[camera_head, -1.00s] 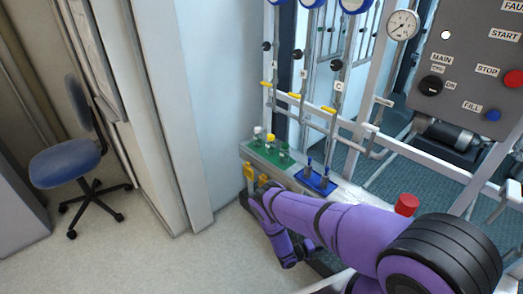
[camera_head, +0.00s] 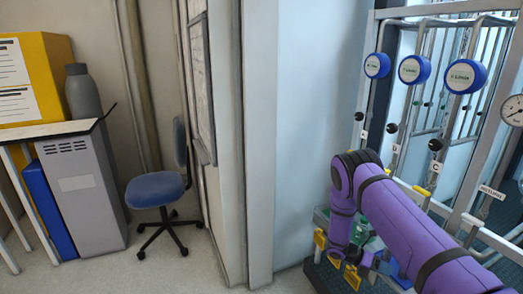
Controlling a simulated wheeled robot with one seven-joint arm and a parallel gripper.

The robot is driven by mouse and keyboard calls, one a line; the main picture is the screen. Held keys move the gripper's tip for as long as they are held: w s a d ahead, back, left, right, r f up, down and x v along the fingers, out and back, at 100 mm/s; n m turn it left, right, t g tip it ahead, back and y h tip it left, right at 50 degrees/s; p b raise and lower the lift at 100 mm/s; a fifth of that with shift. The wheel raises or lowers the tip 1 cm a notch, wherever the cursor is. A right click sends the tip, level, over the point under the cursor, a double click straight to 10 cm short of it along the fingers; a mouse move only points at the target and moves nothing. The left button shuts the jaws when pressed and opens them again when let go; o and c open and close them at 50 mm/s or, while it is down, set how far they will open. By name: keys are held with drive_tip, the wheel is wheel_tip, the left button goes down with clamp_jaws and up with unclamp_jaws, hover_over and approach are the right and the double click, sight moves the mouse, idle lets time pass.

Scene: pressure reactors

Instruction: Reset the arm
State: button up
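My purple arm (camera_head: 405,225) comes in from the lower right and bends at a joint near the reactor frame, with its end section hanging downward in front of the bench.
Several blue round caps, including one (camera_head: 466,76), stand on the reactor frame at right, with a pressure gauge (camera_head: 513,110). Yellow pieces (camera_head: 320,238) show at the bench's front. A blue chair (camera_head: 155,190) and grey cabinet (camera_head: 80,190) stand left. Floor between is clear.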

drive_tip(key=a+r+m+y, duration=0.2)
drive_tip(key=r+m, duration=0.2)
drive_tip(key=r, duration=0.7)
drive_tip(key=a+r+m+y, duration=0.1)
drive_tip(key=r+m+y, duration=0.15)
drive_tip(key=r, duration=0.85)
drive_tip(key=s+a+r+m+t+y, duration=0.1)
drive_tip(key=s+a+r+m+y, duration=0.15)
drive_tip(key=r, duration=0.65)
drive_tip(key=s+a+r+m+t+y, duration=0.15)
drive_tip(key=s+r+m, duration=0.25)
drive_tip(key=r, duration=0.4)
drive_tip(key=s+a+r+m+t+y, duration=0.25)
drive_tip(key=s+r+m+t, duration=0.2)
drive_tip(key=s+r, duration=0.75)
drive_tip(key=s+a+r+m+t+y, duration=0.1)
drive_tip(key=s+a+r+m, duration=0.1)
drive_tip(key=s, duration=0.6)
drive_tip(key=s+a+r+m+t+y, duration=0.1)
drive_tip(key=s+a+r+m+t, duration=0.1)
drive_tip(key=s+m, duration=0.2)
drive_tip(key=s, duration=0.3)
drive_tip(key=shift+s+t, duration=0.3)
drive_tip(key=shift+s, duration=0.1)
